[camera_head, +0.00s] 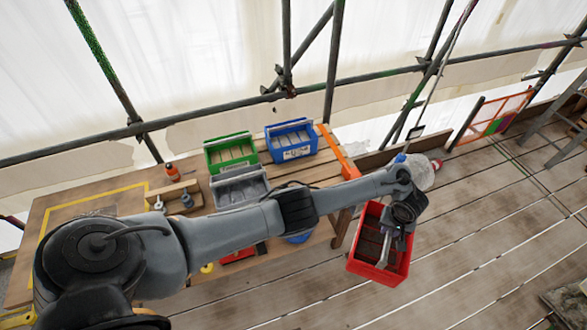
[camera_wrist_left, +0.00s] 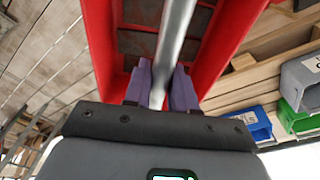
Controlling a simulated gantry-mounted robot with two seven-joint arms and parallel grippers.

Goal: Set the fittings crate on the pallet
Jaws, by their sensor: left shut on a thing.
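The red fittings crate (camera_head: 363,255) hangs from my left gripper (camera_head: 388,236), to the right of the bench's end and over the plank floor. My left gripper is shut on the crate's grey handle bar (camera_wrist_left: 178,30), which runs between the purple fingers in the left wrist view. The crate's red walls (camera_wrist_left: 232,35) rise on both sides there, with dark contents between. My right gripper is not in view.
A clear bottle-like object (camera_head: 420,173) is near my left wrist. Scaffold poles (camera_head: 335,60) stand behind.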

